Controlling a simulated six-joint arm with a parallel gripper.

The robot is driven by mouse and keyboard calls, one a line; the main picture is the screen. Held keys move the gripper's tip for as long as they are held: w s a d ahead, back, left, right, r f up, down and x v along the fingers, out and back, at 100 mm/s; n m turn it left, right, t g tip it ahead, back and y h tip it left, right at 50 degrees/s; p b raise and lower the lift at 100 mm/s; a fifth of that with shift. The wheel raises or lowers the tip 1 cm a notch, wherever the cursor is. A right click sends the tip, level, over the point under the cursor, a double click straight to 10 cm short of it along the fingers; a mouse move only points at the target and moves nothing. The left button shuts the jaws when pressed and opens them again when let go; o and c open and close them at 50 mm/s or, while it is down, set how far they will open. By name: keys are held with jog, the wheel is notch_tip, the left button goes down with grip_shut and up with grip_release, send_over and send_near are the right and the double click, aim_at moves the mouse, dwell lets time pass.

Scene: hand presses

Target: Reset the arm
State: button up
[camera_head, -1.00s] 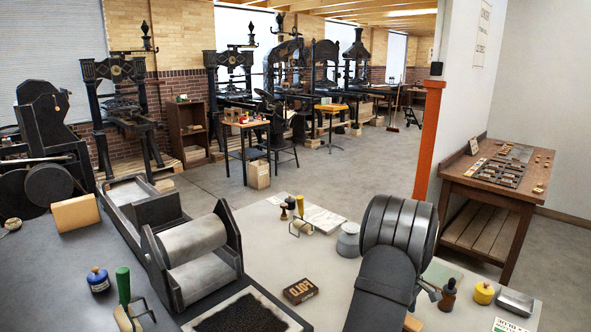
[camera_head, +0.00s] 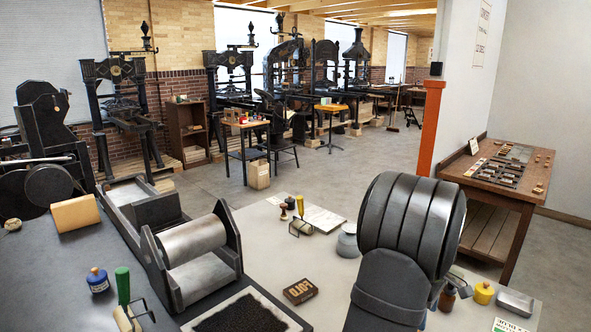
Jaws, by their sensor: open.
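My arm shows at the lower right, with a large ribbed dark grey joint (camera_head: 411,225) above a thick link that runs to the bottom edge. A small grey piece of my arm shows at the right side of this link. I cannot make out any gripper fingers; my arm hides whatever is behind it. No object is seen held.
A dark bottle (camera_head: 464,290) is partly hidden by my arm. A wooden table (camera_head: 510,195) stands at right.

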jog(key=w+a+r, duration=0.1)
jog(key=a+r, duration=0.1)
jog(key=a, duration=1)
jog(key=w+a+r, duration=0.2)
jog(key=a+r, duration=0.1)
jog(key=a, duration=0.8)
jog(key=s+a+r, duration=0.1)
jog(key=s+a, duration=0.2)
jog(key=a, duration=0.3)
jog(key=s+a+n, duration=0.1)
jog(key=s+a, duration=0.2)
jog(key=a, duration=0.4)
jog(key=s+a+r, duration=0.1)
jog(key=s+a, duration=0.2)
jog(key=a, duration=0.3)
jog(key=shift+a+r, duration=0.35)
